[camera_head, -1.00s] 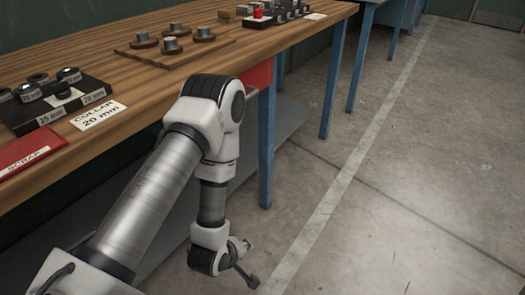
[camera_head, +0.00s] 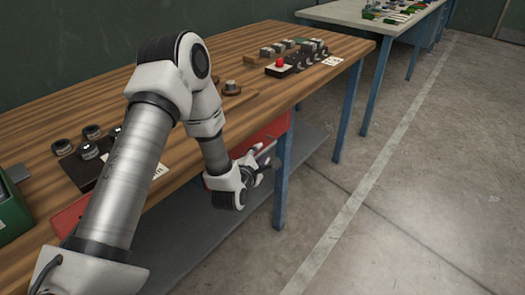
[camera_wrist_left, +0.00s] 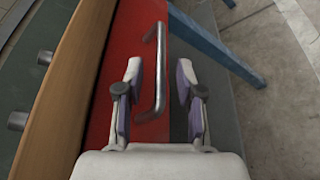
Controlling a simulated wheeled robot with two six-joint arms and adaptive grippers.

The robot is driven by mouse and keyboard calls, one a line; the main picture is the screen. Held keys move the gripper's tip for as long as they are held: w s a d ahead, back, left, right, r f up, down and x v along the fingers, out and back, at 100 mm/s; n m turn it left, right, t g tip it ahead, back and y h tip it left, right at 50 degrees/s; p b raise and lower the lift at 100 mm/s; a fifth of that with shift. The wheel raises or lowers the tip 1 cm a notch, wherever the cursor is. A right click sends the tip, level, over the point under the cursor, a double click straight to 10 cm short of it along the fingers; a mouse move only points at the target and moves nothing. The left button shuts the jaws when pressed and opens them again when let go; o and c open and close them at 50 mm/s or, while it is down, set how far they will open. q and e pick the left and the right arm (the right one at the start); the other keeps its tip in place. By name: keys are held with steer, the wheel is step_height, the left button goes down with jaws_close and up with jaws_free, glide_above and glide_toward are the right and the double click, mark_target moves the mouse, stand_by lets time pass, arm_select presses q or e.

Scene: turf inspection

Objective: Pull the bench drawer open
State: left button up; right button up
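The red drawer (camera_head: 270,133) is under the wooden bench top, partly hidden behind my left arm in the head view. Its red front also fills the middle of the left wrist view (camera_wrist_left: 135,32). A grey metal bar handle (camera_wrist_left: 158,70) stands out from that front. My left gripper (camera_head: 268,165) is at the drawer front. In the left wrist view its two fingers (camera_wrist_left: 160,90) are apart, with the handle between them and space showing on both sides. I cannot tell whether the drawer is fully closed. My right gripper is not in view.
The wooden bench (camera_head: 235,50) carries collars, dark blocks and a red button (camera_head: 280,63). A blue leg (camera_head: 283,180) stands close beside my left gripper. A grey lower shelf (camera_head: 190,235) lies below. The concrete floor (camera_head: 430,180) at right is clear.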

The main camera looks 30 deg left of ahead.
arm_select(q)
steer(key=x, duration=0.2)
steer(key=shift+w+f, duration=0.1)
steer(key=shift+w, duration=0.15)
jaws_close()
